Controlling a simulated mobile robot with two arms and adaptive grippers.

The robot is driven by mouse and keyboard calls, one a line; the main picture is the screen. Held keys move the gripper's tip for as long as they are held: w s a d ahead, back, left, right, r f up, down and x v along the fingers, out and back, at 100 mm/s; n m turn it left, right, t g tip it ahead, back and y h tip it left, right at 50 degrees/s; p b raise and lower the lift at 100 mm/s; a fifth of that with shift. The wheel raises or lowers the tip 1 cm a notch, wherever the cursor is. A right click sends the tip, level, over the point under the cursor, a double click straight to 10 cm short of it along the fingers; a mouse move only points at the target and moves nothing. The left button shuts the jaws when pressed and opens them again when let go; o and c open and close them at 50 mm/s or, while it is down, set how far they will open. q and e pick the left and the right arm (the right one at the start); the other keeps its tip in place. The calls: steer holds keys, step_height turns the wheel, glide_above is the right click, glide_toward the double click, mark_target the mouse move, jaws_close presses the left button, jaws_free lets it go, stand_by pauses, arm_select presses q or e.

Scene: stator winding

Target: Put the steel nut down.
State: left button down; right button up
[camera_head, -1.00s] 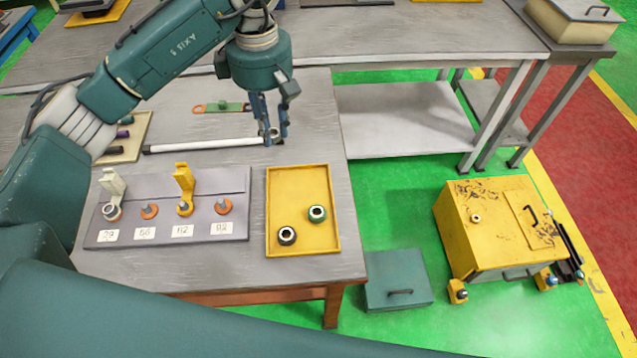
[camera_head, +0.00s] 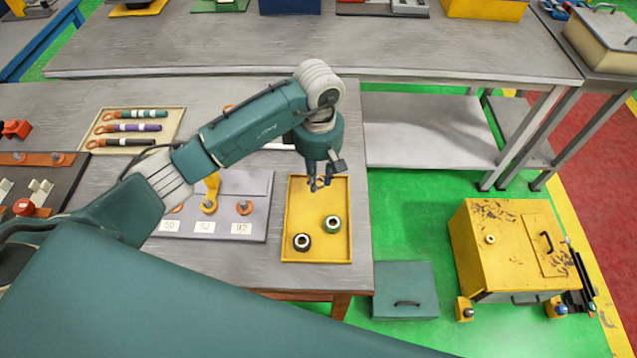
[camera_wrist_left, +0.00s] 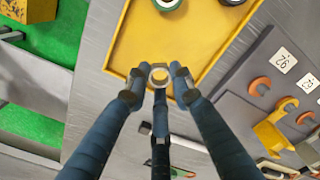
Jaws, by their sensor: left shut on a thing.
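The steel nut (camera_wrist_left: 159,76) is a small silver ring with a light hole, held between the fingertips of my left gripper (camera_wrist_left: 158,86) in the left wrist view. In the head view my left gripper (camera_head: 320,182) points down over the far end of the yellow tray (camera_head: 346,235), and the nut is small and partly hidden by the fingers. The gripper is shut on the nut. In the left wrist view the nut overlaps the tray's edge (camera_wrist_left: 120,42); its height above the tray is hard to tell. My right gripper is not in view.
Left of the tray is a grey board (camera_head: 258,185) with orange rings and labels. The tray's left middle is bare.

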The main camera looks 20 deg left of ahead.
mark_target(318, 195)
arm_select(q)
step_height(318, 195, down, 4)
steer(key=shift+p, duration=0.65)
steer(key=shift+f, duration=0.25)
steer(key=shift+f, duration=0.2)
steer(key=c, duration=1.5)
jaws_free()
